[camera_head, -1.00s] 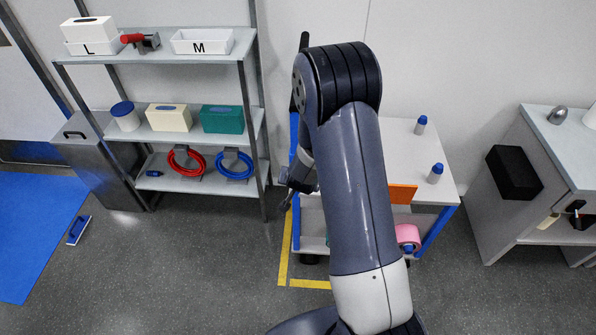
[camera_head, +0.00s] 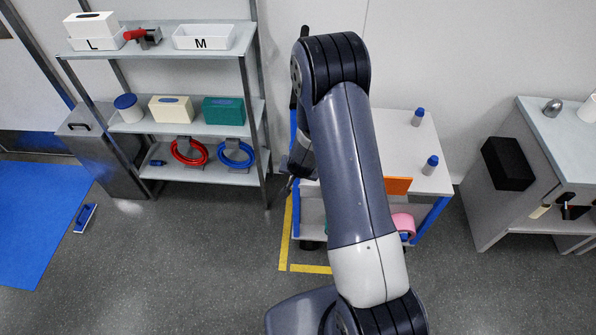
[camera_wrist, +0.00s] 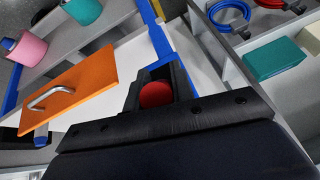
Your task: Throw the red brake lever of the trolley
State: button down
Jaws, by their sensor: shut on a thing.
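The trolley (camera_head: 432,178) has a white top and blue posts and stands against the back wall, partly hidden behind my arm. In the wrist view, its white surface (camera_wrist: 205,62) and a blue post lie beyond my fingers. The red lever's round knob (camera_wrist: 155,94) sits between the two black fingers of my gripper (camera_wrist: 157,88), which is shut on it. The rest of the lever is hidden by the fingers and wrist. In the head view, my gripper (camera_head: 289,186) is at the trolley's left side, and the knob cannot be made out there.
An orange panel (camera_wrist: 70,88) with a metal handle is near the fingers. Blue-capped bottles (camera_head: 430,165) stand on the trolley top. A shelf unit (camera_head: 185,131) with boxes and hoses is close on the left. A grey cabinet (camera_head: 478,213) is on the right. The front floor is open.

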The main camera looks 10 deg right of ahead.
jog(key=c, duration=1.2)
grip_release()
jog(key=shift+r, duration=0.15)
jog(key=p+v, duration=0.4)
jog(key=v, duration=0.6)
jog(key=shift+s+r, duration=0.15)
jog(key=shift+r, duration=0.1)
jog(key=b+x, duration=0.4)
jog(key=x, duration=0.7)
jog(key=shift+s, duration=0.1)
jog(key=shift+r, duration=0.1)
